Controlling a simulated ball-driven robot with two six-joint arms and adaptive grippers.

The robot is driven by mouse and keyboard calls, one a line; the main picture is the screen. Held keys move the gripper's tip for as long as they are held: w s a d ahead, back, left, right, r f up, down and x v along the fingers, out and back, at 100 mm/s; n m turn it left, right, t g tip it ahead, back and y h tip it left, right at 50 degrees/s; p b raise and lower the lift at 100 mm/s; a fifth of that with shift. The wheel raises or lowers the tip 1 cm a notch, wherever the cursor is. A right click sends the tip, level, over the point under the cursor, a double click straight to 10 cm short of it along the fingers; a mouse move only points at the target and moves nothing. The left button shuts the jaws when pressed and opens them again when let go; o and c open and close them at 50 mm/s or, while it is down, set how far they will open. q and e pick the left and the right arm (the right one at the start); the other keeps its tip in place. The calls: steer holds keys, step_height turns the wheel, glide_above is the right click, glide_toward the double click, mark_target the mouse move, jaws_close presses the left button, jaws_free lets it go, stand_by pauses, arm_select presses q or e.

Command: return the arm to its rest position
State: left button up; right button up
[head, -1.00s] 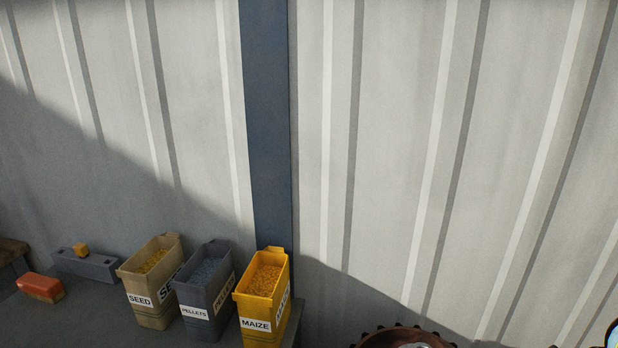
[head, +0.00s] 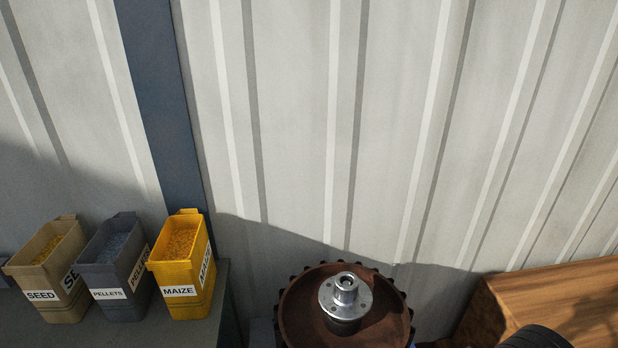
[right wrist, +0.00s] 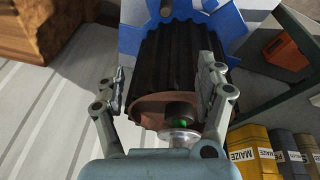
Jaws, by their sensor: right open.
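My right gripper (right wrist: 168,88) shows in the right wrist view with its two fingers spread apart. Between and beyond the fingers is a dark ribbed drum with a rusty brown end (right wrist: 160,108). A silver hub and a small green spot sit at that end. I cannot tell whether the fingers touch the drum. In the head view the brown toothed wheel (head: 300,305) with a silver hub (head: 346,296) stands at the bottom middle. Neither gripper shows in the head view.
A tan SEED bin (head: 40,295), a grey PELLETS bin (head: 122,299) and a yellow MAIZE bin (head: 185,300) stand on a grey bench (head: 222,290). A wooden block (head: 560,295) is at the lower right. A blue part (right wrist: 240,18) and an orange item (right wrist: 285,52) show in the wrist view.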

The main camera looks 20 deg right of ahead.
step_height(320, 180, down, 12)
steer(key=s+d+b, duration=0.1)
steer(key=s+b, duration=0.1)
steer(key=s+f+g+b, duration=0.1)
steer(key=s+f+b, duration=0.2)
steer(key=s+f, duration=0.7)
steer(key=s+d+f+g+b, duration=0.1)
steer(key=s+f+b, duration=0.2)
steer(key=s+f, duration=0.6)
step_height(320, 180, down, 6)
steer(key=shift+s+f+b, duration=0.1)
steer(key=shift+s+b, duration=0.25)
steer(key=shift+b, duration=0.05)
steer(key=shift+d, duration=0.1)
